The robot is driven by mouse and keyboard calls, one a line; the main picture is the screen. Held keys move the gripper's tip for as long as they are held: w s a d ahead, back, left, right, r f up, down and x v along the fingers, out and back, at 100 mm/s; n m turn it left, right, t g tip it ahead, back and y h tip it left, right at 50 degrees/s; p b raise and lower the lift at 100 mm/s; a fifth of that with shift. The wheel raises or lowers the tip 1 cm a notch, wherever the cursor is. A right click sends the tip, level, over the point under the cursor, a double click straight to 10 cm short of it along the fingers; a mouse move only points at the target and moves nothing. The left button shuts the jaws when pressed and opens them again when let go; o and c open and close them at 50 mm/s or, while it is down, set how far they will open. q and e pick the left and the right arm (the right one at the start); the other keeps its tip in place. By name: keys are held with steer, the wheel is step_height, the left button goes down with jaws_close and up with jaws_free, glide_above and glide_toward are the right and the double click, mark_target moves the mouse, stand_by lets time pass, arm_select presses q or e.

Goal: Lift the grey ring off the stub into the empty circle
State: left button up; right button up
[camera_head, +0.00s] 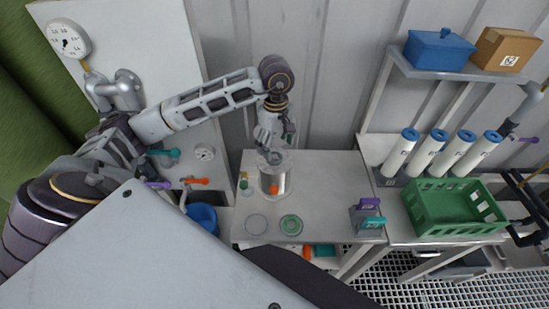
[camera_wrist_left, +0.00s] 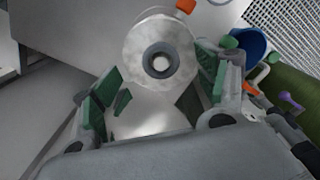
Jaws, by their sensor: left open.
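The grey ring (camera_wrist_left: 161,61) sits around the stub on top of the silver vessel, as the left wrist view shows. The vessel (camera_head: 274,182) stands upright on the table, with an orange part on its side. My left gripper (camera_head: 270,150) is right above the vessel's top, pointing down, and covers the ring in the head view. Its green-padded fingers (camera_wrist_left: 160,88) are apart, with nothing held between them. The empty circle (camera_head: 256,224) is a grey disc marked on the table in front of the vessel. My right gripper is not in view.
A grey block with purple and teal handles (camera_head: 368,215) stands at the table's right. Beyond are a green crate (camera_head: 455,214) and several white cylinders with blue caps (camera_head: 428,152). The table (camera_head: 330,190) is clear between.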

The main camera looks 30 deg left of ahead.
mark_target(276, 157)
arm_select(q)
steer(key=shift+f, duration=0.15)
steer(key=shift+f+p, duration=0.8)
steer(key=shift+f, duration=1.65)
steer(key=c, duration=0.9)
